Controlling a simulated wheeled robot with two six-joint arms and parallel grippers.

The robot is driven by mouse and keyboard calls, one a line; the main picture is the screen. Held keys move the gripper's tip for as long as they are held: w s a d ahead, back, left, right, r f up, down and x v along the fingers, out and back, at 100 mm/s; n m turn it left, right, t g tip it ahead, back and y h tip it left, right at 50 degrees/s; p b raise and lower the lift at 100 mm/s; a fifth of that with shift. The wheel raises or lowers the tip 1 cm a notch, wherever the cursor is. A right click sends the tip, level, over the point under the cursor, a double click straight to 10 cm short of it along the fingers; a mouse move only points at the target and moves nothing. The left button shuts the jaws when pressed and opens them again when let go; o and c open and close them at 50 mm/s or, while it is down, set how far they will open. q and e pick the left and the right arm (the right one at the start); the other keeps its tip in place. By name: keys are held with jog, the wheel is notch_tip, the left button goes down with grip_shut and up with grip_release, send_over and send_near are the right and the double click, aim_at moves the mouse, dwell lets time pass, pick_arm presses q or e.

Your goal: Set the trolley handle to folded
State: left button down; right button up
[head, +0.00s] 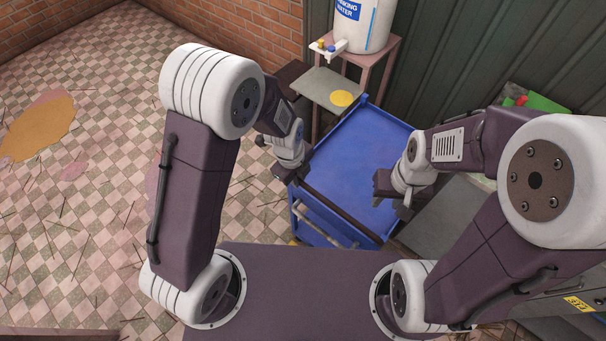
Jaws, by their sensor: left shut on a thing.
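The blue trolley (365,155) stands in front of me, with its flat top showing. A dark bar (338,209), which looks like its handle, runs along the near-left edge of the top. My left gripper (288,176) is shut at the left corner of the trolley, at the far end of this bar; its fingers hide the exact contact. My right gripper (391,198) is over the right part of the trolley top, its fingers apart with nothing seen between them. I cannot tell the handle's exact angle from this view.
A pale grey rail (327,225) is lower on the trolley's near side. A pinkish stand (385,60) with a white water container (366,25) is behind. A grey corrugated wall (450,70) closes the back right. The tiled floor at left is open, with an orange patch (38,128).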

pick_arm(q)
jog(key=shift+s+a+f+b, duration=0.55)
jog(key=shift+s+a+b, duration=0.1)
jog(key=shift+s+b, duration=0.3)
jog(key=shift+s+a+f+b, duration=0.5)
jog(key=shift+s+a+b, duration=0.1)
jog(key=shift+s+b, duration=0.3)
jog(key=shift+w, duration=0.1)
jog(key=c, duration=1.4)
grip_release()
jog(key=shift+o, duration=0.2)
notch_tip(320, 180, up, 9)
jog(key=s+p, duration=0.1)
jog(key=shift+a, duration=0.4)
